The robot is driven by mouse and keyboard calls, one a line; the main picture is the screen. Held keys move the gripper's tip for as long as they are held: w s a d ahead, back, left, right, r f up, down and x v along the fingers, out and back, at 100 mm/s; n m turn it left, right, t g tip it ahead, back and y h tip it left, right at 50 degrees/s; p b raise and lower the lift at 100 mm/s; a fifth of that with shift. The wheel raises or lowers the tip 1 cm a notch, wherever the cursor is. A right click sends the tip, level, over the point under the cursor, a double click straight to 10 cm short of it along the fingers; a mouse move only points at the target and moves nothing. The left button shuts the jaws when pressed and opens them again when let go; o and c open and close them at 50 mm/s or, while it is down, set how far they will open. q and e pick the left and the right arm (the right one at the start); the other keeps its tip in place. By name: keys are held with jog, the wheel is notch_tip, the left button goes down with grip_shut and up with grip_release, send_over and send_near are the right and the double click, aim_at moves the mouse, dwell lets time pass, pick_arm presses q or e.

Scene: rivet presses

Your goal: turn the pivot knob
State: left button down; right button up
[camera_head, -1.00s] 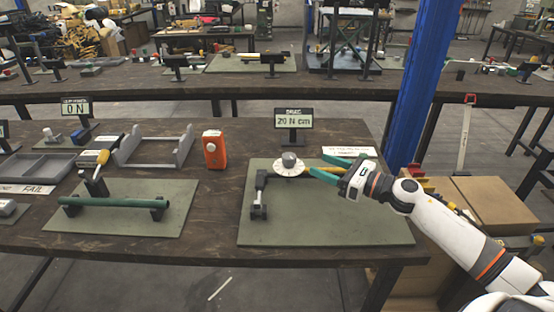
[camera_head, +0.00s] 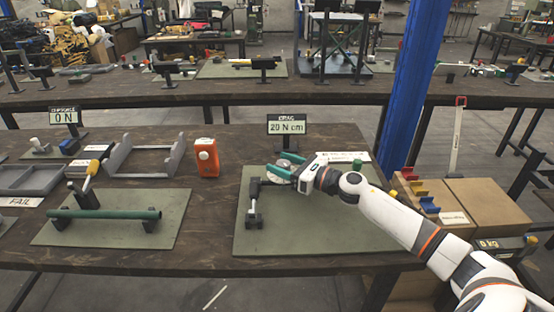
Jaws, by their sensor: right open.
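The pivot knob (camera_head: 284,164) is a grey round knob above a white dial (camera_head: 279,180) on the right-hand green plate (camera_head: 345,235). Only part of the knob and dial shows; my right gripper covers the rest. My right gripper (camera_head: 284,165) reaches in from the right with its two green fingers apart, one on the far side and one on the near side of the knob. I cannot tell whether the fingers touch it. My left gripper is not in view.
A display reading 20 N cm (camera_head: 287,127) stands just behind the knob. An orange device (camera_head: 206,158) stands to the left. A second green plate (camera_head: 110,228) carries a green bar (camera_head: 104,214). A blue post (camera_head: 411,85) rises at the right behind the table.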

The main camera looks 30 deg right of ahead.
jog(key=shift+x, duration=1)
